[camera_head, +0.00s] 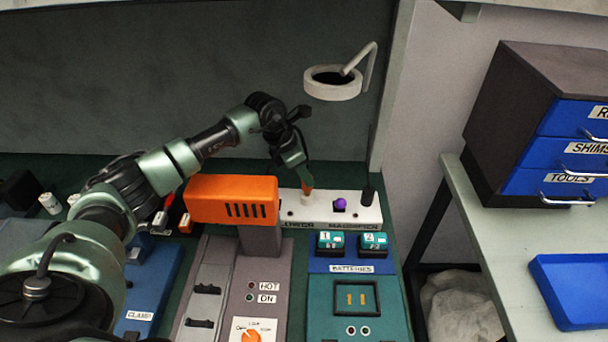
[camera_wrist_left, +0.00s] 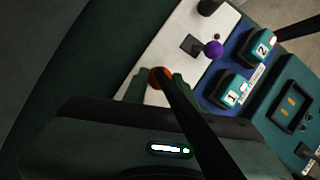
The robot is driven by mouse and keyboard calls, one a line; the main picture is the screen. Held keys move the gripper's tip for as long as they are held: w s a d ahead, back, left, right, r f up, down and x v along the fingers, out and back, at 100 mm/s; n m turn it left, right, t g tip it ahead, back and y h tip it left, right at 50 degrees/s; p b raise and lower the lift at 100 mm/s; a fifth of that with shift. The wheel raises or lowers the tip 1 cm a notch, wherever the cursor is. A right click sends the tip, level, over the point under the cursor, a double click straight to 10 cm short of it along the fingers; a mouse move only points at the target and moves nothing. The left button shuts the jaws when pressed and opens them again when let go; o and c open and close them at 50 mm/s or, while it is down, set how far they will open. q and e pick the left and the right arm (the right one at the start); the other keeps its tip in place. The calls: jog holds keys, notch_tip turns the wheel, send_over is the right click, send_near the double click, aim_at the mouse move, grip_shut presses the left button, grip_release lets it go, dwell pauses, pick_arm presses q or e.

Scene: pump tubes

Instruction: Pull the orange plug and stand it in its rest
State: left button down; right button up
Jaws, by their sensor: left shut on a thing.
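The orange plug (camera_head: 307,186) stands upright at the white panel labelled with "MAGNIFIER", near the panel's left part. In the left wrist view its orange top (camera_wrist_left: 160,76) shows between the fingers, partly covered by a dark bar. My left gripper (camera_head: 304,178) points down and is shut on the orange plug. The plug's lower end meets a pale round piece on the white panel (camera_head: 360,212); I cannot tell how deep it sits. I cannot make out a rest with certainty. My right gripper is not in view.
A purple knob (camera_head: 340,204) and a black post (camera_head: 368,194) stand right of the plug. A white ring magnifier (camera_head: 332,86) hangs above. An orange box (camera_head: 232,200) is close on the left. Teal batteries (camera_head: 330,243) sit in front.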

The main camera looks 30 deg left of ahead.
pick_arm(q)
jog(key=shift+r+p, duration=0.75)
jog(key=shift+r, duration=0.8)
dwell(0.4)
